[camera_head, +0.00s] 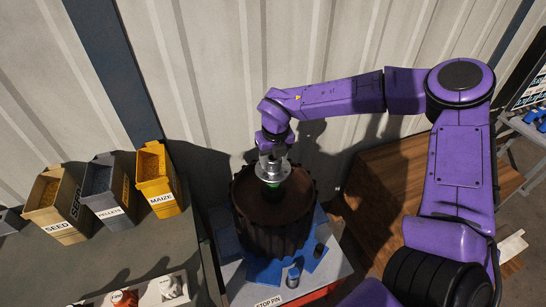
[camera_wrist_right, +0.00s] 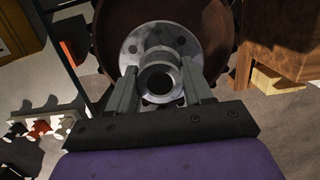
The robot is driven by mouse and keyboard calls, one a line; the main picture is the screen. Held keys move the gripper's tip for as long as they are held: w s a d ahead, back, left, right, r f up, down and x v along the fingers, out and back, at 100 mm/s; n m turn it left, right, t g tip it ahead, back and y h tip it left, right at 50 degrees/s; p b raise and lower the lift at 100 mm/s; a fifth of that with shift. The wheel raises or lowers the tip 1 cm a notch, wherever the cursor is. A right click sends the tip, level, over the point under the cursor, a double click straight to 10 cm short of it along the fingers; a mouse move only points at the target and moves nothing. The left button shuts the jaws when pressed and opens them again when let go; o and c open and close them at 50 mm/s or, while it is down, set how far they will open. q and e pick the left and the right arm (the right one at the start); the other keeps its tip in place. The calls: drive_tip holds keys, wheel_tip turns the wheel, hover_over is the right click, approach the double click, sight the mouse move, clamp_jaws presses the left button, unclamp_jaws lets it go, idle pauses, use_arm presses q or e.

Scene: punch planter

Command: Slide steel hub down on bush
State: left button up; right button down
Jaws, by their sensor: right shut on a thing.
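The steel hub (camera_wrist_right: 159,80) is a grey flanged ring with bolt holes and a round bore, seen nearly end-on in the right wrist view. My right gripper (camera_wrist_right: 160,88) is shut on its collar, one finger on each side. In the head view my right gripper (camera_head: 272,158) points down with the hub (camera_head: 271,175) over the middle of a dark brown toothed drum (camera_head: 272,240). I cannot tell whether hub and green part touch. My left gripper is not in view.
The drum stands on a light bench with blue pads (camera_head: 264,271). A small blue and grey cylinder (camera_head: 293,277) stands near the STOP PIN label. SEED (camera_head: 55,205), PELLETS (camera_head: 107,192) and MAIZE (camera_head: 158,182) bins stand left. A wooden crate (camera_head: 385,195) is right, a corrugated wall behind.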

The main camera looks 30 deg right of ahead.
sight(273, 170)
drive_tip(key=shift+f+b, duration=1.6)
drive_tip(key=shift+f, duration=0.7)
drive_tip(key=shift+c, duration=1.9)
unclamp_jaws()
drive_tip(key=shift+s+f, duration=0.1)
wheel_tip(273, 170, up, 11)
drive_tip(key=s, duration=0.1)
drive_tip(key=shift+s+a+f+b, duration=0.15)
drive_tip(key=shift+s+a+b, duration=0.05)
drive_tip(key=shift+s+b, duration=0.1)
drive_tip(key=shift+f, duration=0.1)
